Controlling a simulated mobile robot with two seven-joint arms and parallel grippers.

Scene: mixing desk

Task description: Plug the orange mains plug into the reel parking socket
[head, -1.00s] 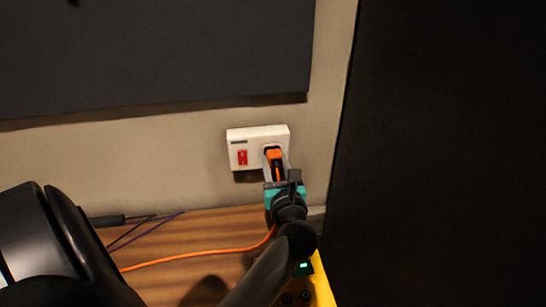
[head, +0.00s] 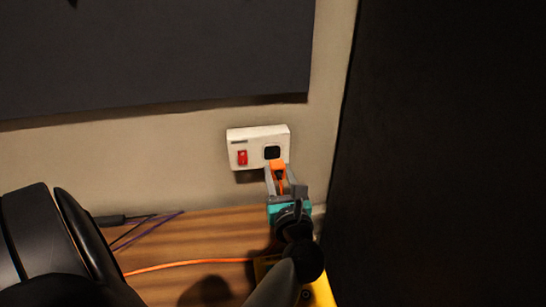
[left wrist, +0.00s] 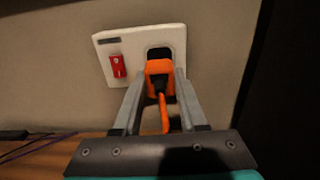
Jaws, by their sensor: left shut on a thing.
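The orange mains plug (head: 277,167) is between the fingers of my left gripper (head: 277,177), which is shut on it. The plug is out in front of the white wall socket (head: 259,133), a little below its dark recess (head: 272,152). In the left wrist view the plug (left wrist: 159,79) shows between both fingers (left wrist: 159,92), overlapping the lower part of the recess. An orange cable (head: 185,264) runs left across the desk. A yellow body (head: 318,288), perhaps the reel, is partly hidden under my arm; its parking socket cannot be made out. My right gripper is not in view.
The wall socket has a red switch (head: 242,158) on its left. A dark panel (head: 150,50) hangs above, and a tall black surface (head: 450,150) closes off the right. Dark and purple cables (head: 150,226) lie on the wooden desk (head: 225,222) at left.

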